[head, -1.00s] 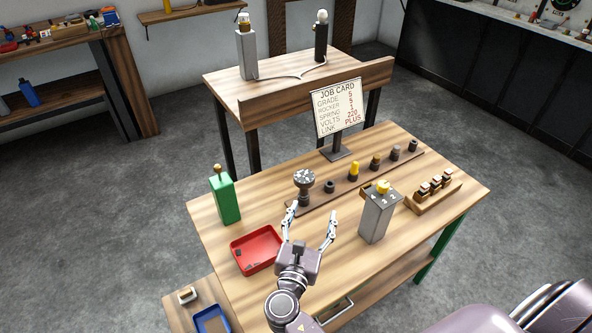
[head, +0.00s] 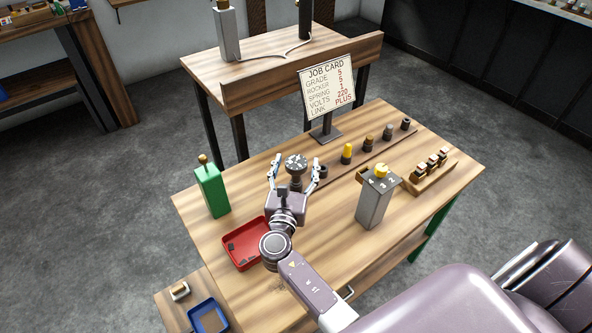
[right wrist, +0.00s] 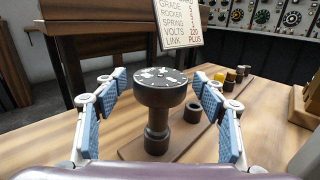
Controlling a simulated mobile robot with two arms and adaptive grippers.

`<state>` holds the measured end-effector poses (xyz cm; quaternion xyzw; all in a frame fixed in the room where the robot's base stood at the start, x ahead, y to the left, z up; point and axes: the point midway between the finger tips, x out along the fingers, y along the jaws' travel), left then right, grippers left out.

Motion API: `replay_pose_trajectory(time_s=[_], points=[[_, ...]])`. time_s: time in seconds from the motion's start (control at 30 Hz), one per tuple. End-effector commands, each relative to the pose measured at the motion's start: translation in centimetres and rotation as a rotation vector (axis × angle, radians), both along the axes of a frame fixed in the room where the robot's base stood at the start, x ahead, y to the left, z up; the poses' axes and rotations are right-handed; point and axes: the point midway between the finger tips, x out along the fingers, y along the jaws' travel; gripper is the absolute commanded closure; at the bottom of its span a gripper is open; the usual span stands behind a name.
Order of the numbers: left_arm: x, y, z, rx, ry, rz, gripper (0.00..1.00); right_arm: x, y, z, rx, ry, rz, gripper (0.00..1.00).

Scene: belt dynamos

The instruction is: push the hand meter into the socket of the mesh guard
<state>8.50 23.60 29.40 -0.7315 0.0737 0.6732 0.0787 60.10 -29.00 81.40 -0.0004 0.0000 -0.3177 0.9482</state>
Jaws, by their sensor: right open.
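My right gripper (head: 296,162) is open over the left end of the long wooden rack on the table. A dark round-headed piece (head: 296,170) with pale flecks on its flat top stands upright there. In the right wrist view this piece (right wrist: 158,98) is between the two blue-padded fingers, with a gap on each side. I cannot tell for sure whether it is the hand meter. I cannot make out a mesh guard or its socket in either view. My left gripper is not in view.
The rack (head: 333,174) also holds several small dark and yellow pieces. A red tray (head: 262,262), a green post (head: 211,192), a grey post with a yellow knob (head: 373,206) and a job card (head: 327,90) stand around.

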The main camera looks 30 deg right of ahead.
Motion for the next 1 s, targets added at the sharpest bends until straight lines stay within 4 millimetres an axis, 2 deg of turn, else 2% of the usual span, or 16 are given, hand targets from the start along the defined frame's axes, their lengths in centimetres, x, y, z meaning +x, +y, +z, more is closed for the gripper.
replay_pose_trajectory(time_s=[0.03, 0.17, 0.67, 1.0], points=[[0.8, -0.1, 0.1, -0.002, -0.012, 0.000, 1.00, 0.0, 0.0, 0.0, 0.001, 0.001, 0.000, 0.36], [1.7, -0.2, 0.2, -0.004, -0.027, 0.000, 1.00, 0.0, 0.0, 0.0, 0.001, 0.001, 0.000, 0.36], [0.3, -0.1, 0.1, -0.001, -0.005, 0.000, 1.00, 0.0, 0.0, 0.0, 0.001, 0.001, 0.000, 0.90], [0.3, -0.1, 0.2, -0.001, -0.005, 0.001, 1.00, 0.0, 0.0, 0.6, 0.001, -0.002, 0.000, 0.90]])
